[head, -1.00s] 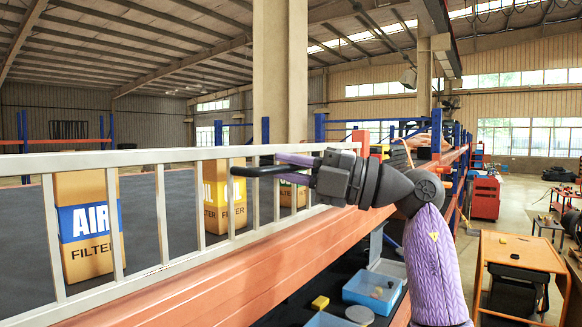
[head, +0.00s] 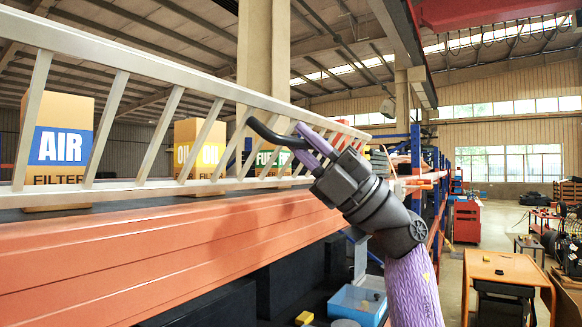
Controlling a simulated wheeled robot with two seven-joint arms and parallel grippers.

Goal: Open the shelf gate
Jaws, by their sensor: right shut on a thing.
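The shelf gate (head: 125,62) is a pale metal railing with slanting bars along the front of the shelf. Its top edge stands high and its lower rail runs just above the orange shelf beam. A black bent handle (head: 262,130) sticks out from it. My right gripper (head: 306,142), with purple fingers, is shut on the handle's near end at the right part of the gate. My left gripper is not in view.
Boxes marked AIR (head: 62,140), OIL (head: 200,148) and FUEL (head: 270,158) stand on the shelf behind the bars. The orange shelf beam (head: 150,255) runs below. A blue bin (head: 357,303) lies lower down. An orange table (head: 505,268) stands to the right, with open floor between.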

